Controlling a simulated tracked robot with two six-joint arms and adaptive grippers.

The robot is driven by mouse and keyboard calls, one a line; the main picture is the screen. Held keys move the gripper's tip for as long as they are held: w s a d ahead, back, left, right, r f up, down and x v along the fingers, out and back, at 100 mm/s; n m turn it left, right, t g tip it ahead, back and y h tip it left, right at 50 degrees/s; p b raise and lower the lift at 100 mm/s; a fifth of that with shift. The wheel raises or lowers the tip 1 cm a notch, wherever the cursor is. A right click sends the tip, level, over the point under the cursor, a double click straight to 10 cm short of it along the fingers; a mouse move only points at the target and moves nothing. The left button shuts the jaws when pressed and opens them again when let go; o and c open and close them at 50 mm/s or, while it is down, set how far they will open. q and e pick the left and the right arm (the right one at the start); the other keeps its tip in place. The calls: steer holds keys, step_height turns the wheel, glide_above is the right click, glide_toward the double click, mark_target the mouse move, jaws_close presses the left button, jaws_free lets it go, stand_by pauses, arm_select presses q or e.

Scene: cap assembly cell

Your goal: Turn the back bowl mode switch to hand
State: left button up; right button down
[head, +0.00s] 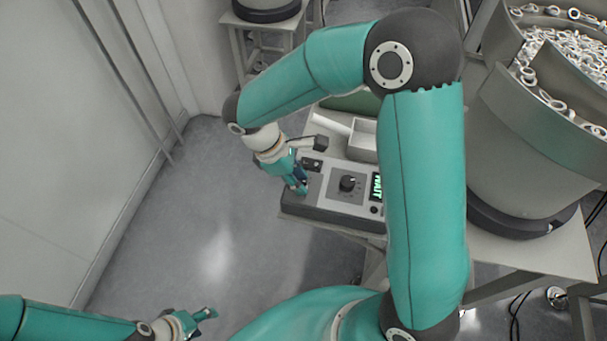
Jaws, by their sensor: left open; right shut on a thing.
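A grey control panel (325,205) sits on the table's left edge. It has a black rotary knob (347,183) on a grey plate and a green-lit display (377,187) reading WAIT. My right gripper (300,186) reaches down over the panel's left end, left of the black knob and apart from it. It is shut on a small control there; its own fingers hide that control, so I cannot read its label or position. My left gripper (208,314) is open and empty at the bottom left, over the floor, far from the panel.
A large feeder bowl (540,140) full of light rings stands at right. Another bowl (266,10) is on a stand at the back. A grey tray (362,140) lies behind the panel. A small black part (312,165) is behind the gripper. The floor at left is clear.

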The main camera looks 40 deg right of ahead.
steer(key=m, duration=0.2)
steer(key=m+y, duration=0.1)
steer(key=m+g, duration=0.1)
steer(key=m, duration=0.1)
steer(key=shift+w+r+m+y, duration=0.1)
steer(key=shift+w+m+y, duration=0.2)
steer(key=shift+y, duration=0.1)
steer(key=m+y, duration=0.1)
steer(key=m, duration=0.1)
steer(key=m+y, duration=0.1)
steer(key=m, duration=0.2)
steer(key=shift+d+m+g, duration=0.15)
steer(key=shift+m+g, duration=0.15)
steer(key=c, duration=0.9)
jaws_free()
steer(key=shift+s, duration=0.1)
